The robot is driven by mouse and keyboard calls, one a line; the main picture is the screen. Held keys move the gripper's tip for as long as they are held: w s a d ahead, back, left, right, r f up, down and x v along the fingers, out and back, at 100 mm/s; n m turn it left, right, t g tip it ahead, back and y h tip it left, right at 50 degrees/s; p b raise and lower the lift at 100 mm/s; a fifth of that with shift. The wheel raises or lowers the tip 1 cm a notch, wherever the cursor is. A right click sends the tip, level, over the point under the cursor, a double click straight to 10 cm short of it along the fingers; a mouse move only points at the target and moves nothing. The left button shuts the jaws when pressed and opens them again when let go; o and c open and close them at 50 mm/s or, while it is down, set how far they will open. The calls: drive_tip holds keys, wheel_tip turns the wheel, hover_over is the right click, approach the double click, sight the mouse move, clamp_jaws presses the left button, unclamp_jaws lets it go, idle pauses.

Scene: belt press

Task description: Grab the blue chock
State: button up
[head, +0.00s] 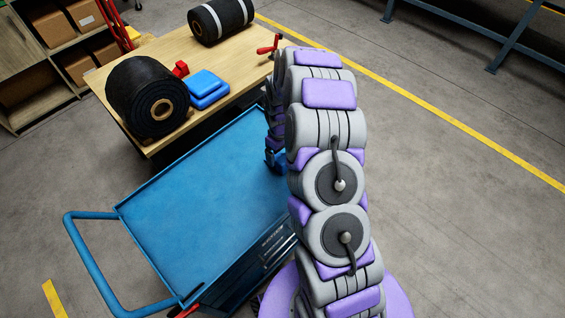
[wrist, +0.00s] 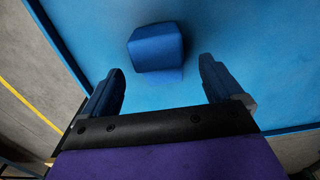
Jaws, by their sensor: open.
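The blue chock (wrist: 156,47) sits on the flat blue top of a cart (wrist: 260,70) in the wrist view. It is a small dark-blue block, just beyond my fingertips and roughly midway between them. My gripper (wrist: 161,66) is open, with one finger on each side and nothing held. I cannot tell the exact height of the fingers above the cart top. In the head view my arm hides most of my gripper, and I cannot make out the chock there.
The blue cart (head: 190,200) has a raised rim and a tubular handle (head: 85,260). Behind it, a wooden table (head: 170,50) holds two black rolls (head: 145,95), a bright blue item (head: 207,88) and red pieces (head: 180,69). Shelves with boxes stand at left. Floor at right is clear.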

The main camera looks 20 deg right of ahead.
sight(282, 156)
drive_tip(key=shift+a+f, duration=0.35)
drive_tip(key=shift+f, duration=0.1)
drive_tip(key=f, duration=0.1)
drive_tip(key=f+b, duration=0.1)
drive_tip(key=f, duration=0.2)
drive_tip(key=shift+d+f, duration=0.15)
drive_tip(key=shift+d, duration=0.15)
drive_tip(key=shift+d+f, duration=0.15)
drive_tip(key=shift+d, duration=0.15)
drive_tip(key=shift+a, duration=0.35)
drive_tip(key=c, duration=0.8)
drive_tip(key=shift+d, duration=0.15)
drive_tip(key=c, duration=0.5)
drive_tip(key=shift+o, duration=0.2)
drive_tip(key=shift+r, duration=0.2)
